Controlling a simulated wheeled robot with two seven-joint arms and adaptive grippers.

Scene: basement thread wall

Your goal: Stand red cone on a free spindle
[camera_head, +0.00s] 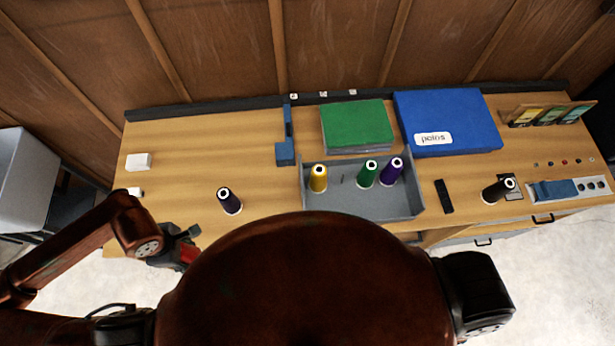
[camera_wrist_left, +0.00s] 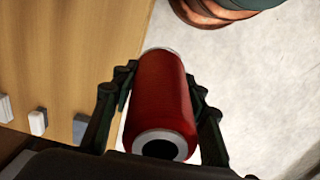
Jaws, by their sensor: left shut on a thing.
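My left gripper (camera_wrist_left: 160,110) is shut on the red cone (camera_wrist_left: 160,95), its fingers on either side of the cone. In the head view the left gripper (camera_head: 188,243) is at the table's front left, with part of the red cone (camera_head: 187,254) showing beside it. A grey tray (camera_head: 412,211) holds a yellow cone (camera_head: 318,179), a green cone (camera_head: 367,174) and a purple cone (camera_head: 391,172). A thin bare spindle (camera_head: 342,180) stands between the yellow and green cones. My right gripper is not in view.
A dark cone (camera_head: 229,201) stands left of the tray, and a black cone (camera_head: 497,191) is to the right.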

